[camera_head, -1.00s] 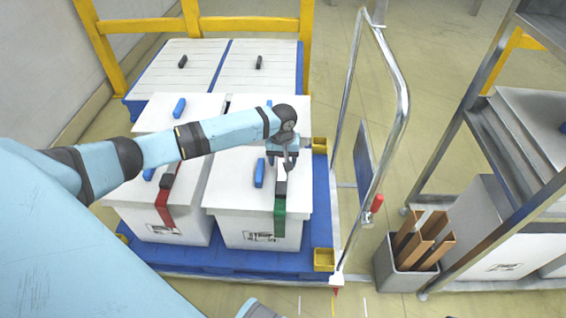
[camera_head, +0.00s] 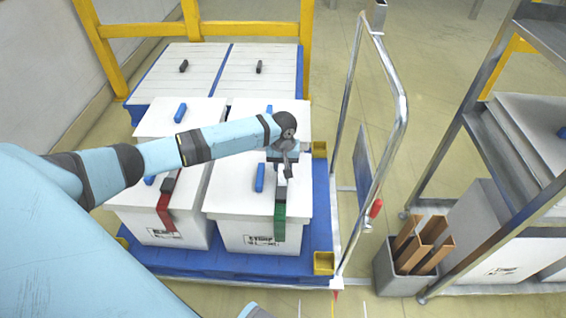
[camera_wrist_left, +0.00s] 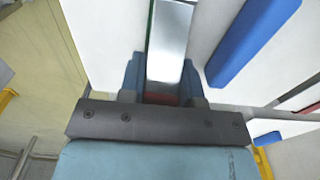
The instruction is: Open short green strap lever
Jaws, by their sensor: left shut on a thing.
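The short green strap (camera_head: 279,225) hangs over the front edge of the front right white box (camera_head: 240,205). Its buckle (camera_head: 281,192) sits on the lid, with a pale metal lever behind it. My left gripper (camera_head: 284,168) is over this lid and shut on the lever. In the left wrist view the silver lever (camera_wrist_left: 169,40) runs between the blue finger pads of my left gripper (camera_wrist_left: 162,78). A small red patch shows at the lever's near end. My right gripper is not in view.
A blue handle block (camera_head: 260,178) lies left of the lever. The neighbouring box has a red strap (camera_head: 165,208). A chrome cart rail (camera_head: 392,150) stands to the right, with a grey bin (camera_head: 405,275) and metal shelving (camera_head: 465,120) beyond.

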